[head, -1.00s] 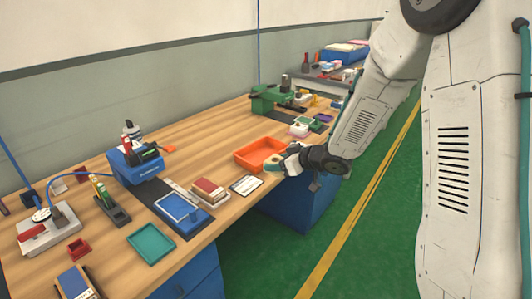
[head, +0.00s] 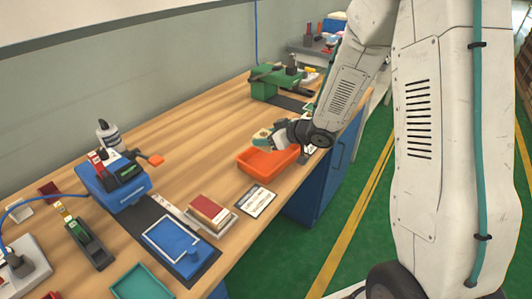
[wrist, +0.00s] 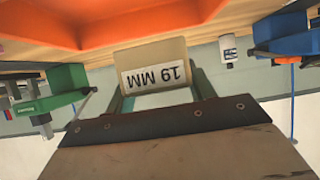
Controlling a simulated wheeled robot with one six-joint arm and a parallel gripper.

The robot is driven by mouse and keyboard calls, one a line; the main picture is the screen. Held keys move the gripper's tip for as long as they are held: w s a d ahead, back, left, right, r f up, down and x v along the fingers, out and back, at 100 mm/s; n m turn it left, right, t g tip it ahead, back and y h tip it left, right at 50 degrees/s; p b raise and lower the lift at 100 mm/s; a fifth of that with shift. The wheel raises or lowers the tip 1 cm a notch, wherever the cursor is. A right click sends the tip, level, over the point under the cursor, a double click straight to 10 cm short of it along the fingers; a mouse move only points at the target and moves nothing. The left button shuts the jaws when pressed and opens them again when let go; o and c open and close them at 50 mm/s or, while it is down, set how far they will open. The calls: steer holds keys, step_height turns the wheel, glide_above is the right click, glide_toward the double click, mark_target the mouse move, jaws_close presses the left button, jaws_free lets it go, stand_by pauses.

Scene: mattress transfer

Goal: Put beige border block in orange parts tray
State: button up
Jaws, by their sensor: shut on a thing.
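The beige border block (wrist: 155,52) with a "19 MM" label is held between the fingers of my gripper (head: 270,136), which is shut on it. The label reads upside down in the wrist view. In the head view the block is small and mostly hidden by the gripper. The orange parts tray (head: 243,164) sits on the wooden bench near its front edge. My gripper appears at the tray's far side, above its back rim. In the wrist view the tray (wrist: 130,12) fills the top of the picture, apart from the block.
A white label card (head: 256,201) and a stack of red and beige pieces (head: 209,210) lie left of the tray. A green machine (head: 277,82) stands behind, a blue one (head: 113,185) at left. Bare wood (head: 190,135) lies left of the gripper.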

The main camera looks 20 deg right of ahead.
mark_target(267, 163)
steer(key=f, duration=0.3)
steer(key=shift+d+f, duration=0.2)
steer(key=shift+a+f, duration=0.1)
steer(key=shift+f, duration=1.75)
steer(key=shift+f, duration=0.15)
steer(key=o, duration=1.1)
